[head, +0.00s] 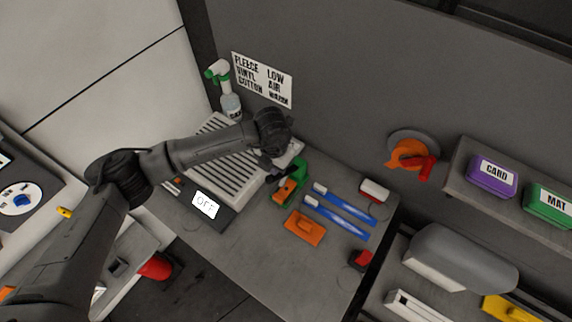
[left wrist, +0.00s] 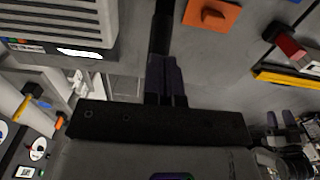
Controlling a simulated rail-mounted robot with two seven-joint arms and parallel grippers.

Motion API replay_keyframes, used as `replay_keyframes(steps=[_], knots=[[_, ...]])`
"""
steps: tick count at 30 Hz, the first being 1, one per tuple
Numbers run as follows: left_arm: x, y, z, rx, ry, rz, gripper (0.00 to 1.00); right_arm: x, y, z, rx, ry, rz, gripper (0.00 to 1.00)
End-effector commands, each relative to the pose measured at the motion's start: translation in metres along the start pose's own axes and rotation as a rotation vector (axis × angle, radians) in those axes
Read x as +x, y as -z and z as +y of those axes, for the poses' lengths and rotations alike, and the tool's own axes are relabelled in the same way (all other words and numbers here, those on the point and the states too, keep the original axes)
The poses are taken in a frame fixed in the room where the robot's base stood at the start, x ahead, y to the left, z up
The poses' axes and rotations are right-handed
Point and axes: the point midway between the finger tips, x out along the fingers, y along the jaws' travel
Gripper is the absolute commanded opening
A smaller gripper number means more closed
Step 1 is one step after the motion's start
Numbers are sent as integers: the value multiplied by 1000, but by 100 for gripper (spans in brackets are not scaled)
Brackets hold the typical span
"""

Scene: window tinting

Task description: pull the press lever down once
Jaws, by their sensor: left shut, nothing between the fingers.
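The ribbed light-grey press (head: 215,150) stands at the back left of the bench, with a lit display (head: 207,204) on its dark front. It also shows at the upper left of the left wrist view (left wrist: 60,20). My left gripper (head: 268,160) is over the press's right end, largely hidden behind its own wrist in the head view. Its fingers (left wrist: 167,80) are shut and empty in the left wrist view. A dark upright strip shows just beyond them; I cannot tell if it is the lever or whether they touch. I cannot make out the lever elsewhere.
A green and orange tool (head: 290,184) stands close to the right of my left gripper. An orange block (head: 304,226), blue tools (head: 340,215) and a red-and-white piece (head: 374,191) lie farther right. A spray bottle (head: 229,100) stands behind the press.

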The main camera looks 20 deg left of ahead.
Motion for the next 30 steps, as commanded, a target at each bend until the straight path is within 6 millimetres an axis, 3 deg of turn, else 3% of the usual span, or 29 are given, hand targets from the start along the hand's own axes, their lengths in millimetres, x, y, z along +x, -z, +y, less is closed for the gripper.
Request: replay_keyframes(steps=[12, 30], knots=[[-39, 0, 0, 1, 0, 0, 0, -21, 7, 1, -2, -1, 0, 43], [-43, 0, 0, 0, 0, 0, 0, -22, 7, 3, -9, -7, -1, 43]])
